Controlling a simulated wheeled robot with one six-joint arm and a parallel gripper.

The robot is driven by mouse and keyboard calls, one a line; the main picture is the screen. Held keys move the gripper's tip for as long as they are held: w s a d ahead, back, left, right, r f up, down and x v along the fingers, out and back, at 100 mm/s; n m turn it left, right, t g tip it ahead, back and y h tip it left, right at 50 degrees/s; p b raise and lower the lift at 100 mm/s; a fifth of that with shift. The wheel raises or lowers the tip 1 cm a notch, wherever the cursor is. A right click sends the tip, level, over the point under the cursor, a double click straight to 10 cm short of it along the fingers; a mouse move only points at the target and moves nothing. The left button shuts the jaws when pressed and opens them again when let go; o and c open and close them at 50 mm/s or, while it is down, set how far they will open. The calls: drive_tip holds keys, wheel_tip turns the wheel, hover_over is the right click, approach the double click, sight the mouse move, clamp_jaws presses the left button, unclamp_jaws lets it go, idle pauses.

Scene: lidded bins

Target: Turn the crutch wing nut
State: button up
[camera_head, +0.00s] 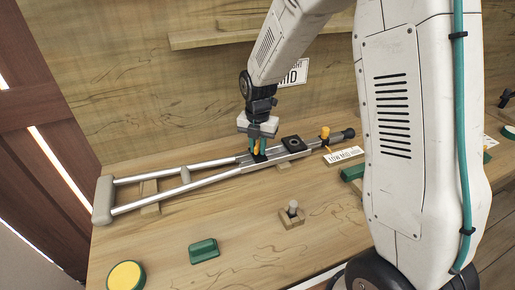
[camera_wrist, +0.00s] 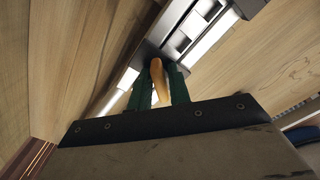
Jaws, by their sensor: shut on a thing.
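A grey metal crutch (camera_head: 205,182) lies across the wooden workbench, its padded end at the left and its black tip at the right. An orange wing nut sits on the crutch at my gripper (camera_head: 258,150); in the wrist view the orange wing nut (camera_wrist: 157,78) stands between the two green fingers. My gripper (camera_wrist: 158,88) is shut on it from above. A second orange wing nut (camera_head: 325,134) stands farther right on the crutch, near the tip. The fingers hide part of the held nut.
A wooden block with a bolt (camera_head: 292,212), a green block (camera_head: 203,250) and a yellow-topped green round thing (camera_head: 126,275) lie in front of the crutch. A white label (camera_head: 343,155) lies right of it. A wooden shelf (camera_head: 215,37) is behind.

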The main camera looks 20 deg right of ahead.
sight(258, 143)
idle(0.3)
drive_tip(key=n, duration=0.4)
drive_tip(key=o, duration=0.6)
drive_tip(key=shift+c, duration=0.2)
drive_tip(key=shift+r, duration=2.5)
